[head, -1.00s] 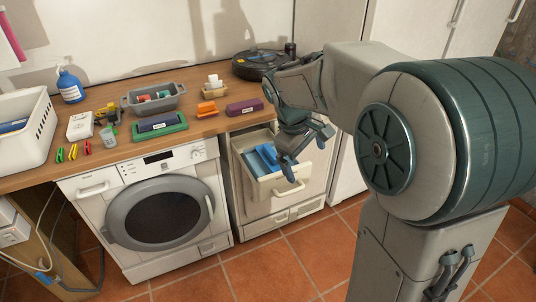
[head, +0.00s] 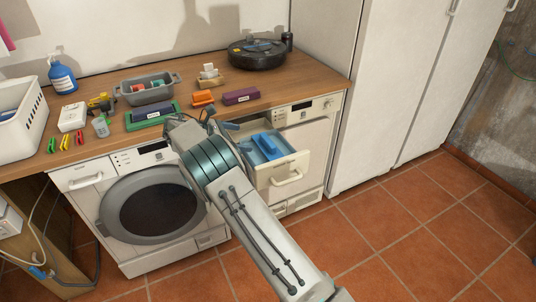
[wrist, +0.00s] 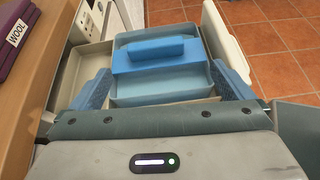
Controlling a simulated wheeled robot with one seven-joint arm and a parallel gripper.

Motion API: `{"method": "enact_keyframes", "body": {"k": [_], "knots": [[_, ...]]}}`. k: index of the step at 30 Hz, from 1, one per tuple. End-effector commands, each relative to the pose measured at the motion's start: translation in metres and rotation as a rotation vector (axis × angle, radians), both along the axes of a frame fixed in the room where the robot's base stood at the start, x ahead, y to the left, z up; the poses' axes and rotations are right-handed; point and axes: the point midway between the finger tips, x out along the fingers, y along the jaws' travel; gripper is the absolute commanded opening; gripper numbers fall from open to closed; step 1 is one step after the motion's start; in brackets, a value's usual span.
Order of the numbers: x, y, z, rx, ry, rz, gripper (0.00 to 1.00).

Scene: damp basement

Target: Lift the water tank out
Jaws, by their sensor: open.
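The water tank is a blue box with a raised blue grip block across it. It lies in the pulled-out pale drawer (head: 283,180) of the right-hand machine, and the tank (head: 266,147) shows in the head view. In the wrist view the tank (wrist: 165,90) sits ahead of my gripper (wrist: 163,86), between its two spread blue finger pads. The fingers are open, one on each side of the picture, and hold nothing. I cannot tell whether they touch the tank.
A purple box (head: 241,96) stands on the wooden counter (head: 305,82) just above the drawer; its label reads WOOL in the wrist view. A washing machine (head: 155,205) stands left. The tiled floor (head: 385,225) on the right is clear.

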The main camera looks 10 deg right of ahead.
Motion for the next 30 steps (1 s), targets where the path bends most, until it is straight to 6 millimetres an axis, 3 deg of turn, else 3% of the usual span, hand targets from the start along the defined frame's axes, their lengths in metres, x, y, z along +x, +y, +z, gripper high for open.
{"method": "enact_keyframes", "body": {"k": [3, 7, 18, 30], "knots": [[0.004, 0.013, -0.011, -0.052, 0.018, 0.036, 1.00], [0.008, 0.011, -0.015, -0.071, 0.025, 0.046, 1.00], [0.028, -0.047, -0.040, -0.069, 0.023, 0.046, 1.00], [0.036, -0.077, -0.050, -0.068, 0.026, 0.046, 1.00]]}}
